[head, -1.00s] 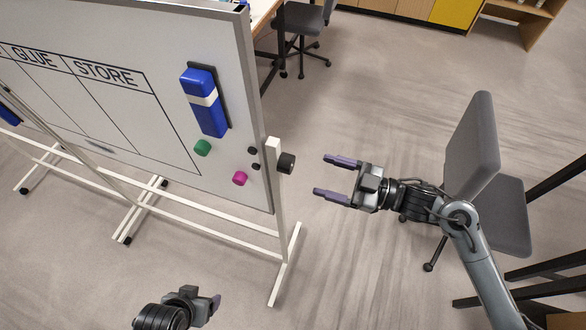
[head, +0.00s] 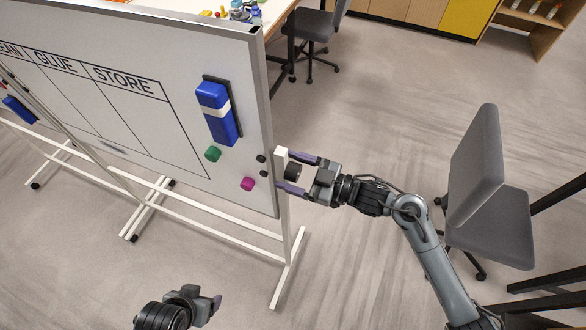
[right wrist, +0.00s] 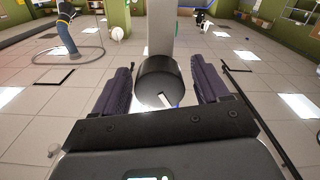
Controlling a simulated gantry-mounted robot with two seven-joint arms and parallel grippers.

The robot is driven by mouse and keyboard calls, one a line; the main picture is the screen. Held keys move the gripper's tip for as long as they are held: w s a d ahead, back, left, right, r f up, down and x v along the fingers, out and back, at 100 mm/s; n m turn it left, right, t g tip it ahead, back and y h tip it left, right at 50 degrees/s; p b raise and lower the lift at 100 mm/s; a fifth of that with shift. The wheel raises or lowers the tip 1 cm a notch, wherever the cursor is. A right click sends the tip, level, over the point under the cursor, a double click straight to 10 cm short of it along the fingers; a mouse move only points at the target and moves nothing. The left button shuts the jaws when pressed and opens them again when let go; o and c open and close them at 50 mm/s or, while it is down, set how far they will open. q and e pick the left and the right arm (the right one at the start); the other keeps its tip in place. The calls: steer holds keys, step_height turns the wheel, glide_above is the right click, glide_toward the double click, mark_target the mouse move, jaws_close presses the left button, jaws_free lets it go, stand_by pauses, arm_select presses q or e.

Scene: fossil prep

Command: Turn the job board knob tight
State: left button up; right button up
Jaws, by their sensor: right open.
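The job board (head: 140,120) is a white panel with GLUE and STORE columns, on a white frame at the left of the head view. Its black round knob (head: 292,172) sits on the right upright post (head: 282,215). My right gripper (head: 297,174) is open, with one purple finger on each side of the knob. In the right wrist view the knob (right wrist: 158,78) lies between the two fingers, with a visible gap on both sides and a white mark on its face. My left gripper (head: 215,303) is low in the head view, away from the board; its jaw opening is unclear.
A blue eraser (head: 217,112) and green (head: 213,154), magenta (head: 247,184) and small black magnets are on the board. A grey chair (head: 490,190) stands right of my right arm. Open floor lies below the arm.

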steer(key=c, duration=1)
steer(key=shift+r+m+p, duration=0.2)
steer(key=shift+m+p, duration=0.5)
steer(key=shift+p, duration=0.35)
steer(key=shift+c, duration=0.3)
steer(key=shift+m+p, duration=1)
steer(key=shift+p, duration=0.15)
steer(key=shift+m+p, duration=0.9)
steer(key=shift+m, duration=0.1)
steer(key=shift+f+m, duration=0.1)
steer(key=shift+m, duration=0.2)
